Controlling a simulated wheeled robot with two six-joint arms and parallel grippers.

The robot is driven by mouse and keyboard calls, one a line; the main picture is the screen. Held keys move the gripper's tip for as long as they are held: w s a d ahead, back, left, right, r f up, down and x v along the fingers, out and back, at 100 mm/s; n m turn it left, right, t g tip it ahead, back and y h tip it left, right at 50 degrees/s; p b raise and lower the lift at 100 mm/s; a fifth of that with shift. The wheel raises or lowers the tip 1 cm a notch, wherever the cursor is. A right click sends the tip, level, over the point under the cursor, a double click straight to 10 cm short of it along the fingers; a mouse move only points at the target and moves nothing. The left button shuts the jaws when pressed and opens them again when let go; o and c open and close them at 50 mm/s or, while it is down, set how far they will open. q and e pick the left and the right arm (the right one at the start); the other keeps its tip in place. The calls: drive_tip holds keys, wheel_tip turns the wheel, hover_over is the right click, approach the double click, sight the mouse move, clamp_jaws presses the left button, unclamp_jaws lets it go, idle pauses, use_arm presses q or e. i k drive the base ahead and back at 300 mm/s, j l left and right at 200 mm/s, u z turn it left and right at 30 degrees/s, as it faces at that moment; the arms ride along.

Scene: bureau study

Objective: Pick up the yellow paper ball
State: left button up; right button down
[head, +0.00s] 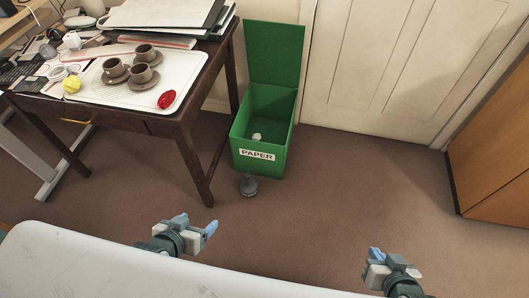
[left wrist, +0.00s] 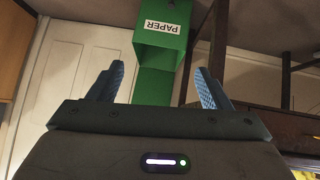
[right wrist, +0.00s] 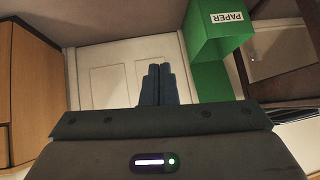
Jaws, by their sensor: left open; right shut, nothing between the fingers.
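The yellow paper ball (head: 72,84) lies on the desk at the left of the head view, by the left end of the white tray (head: 190,72). My left gripper (head: 196,226) is open and empty, low in front of the desk and well apart from the ball. Its two blue fingers stand apart in the left wrist view (left wrist: 160,88). My right gripper (head: 377,255) is shut and empty, over the floor at the lower right. Its fingers are together in the right wrist view (right wrist: 158,84).
The tray holds brown cups on saucers (head: 115,70) and a red object (head: 167,99). An open green paper bin (head: 262,118) with a whitish ball inside stands right of the desk (head: 165,128). A dark grey object (head: 248,186) stands before it. The floor (head: 350,190) at right is clear.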

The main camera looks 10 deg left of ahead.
sight(72, 84)
drive_tip(key=u, duration=1.65)
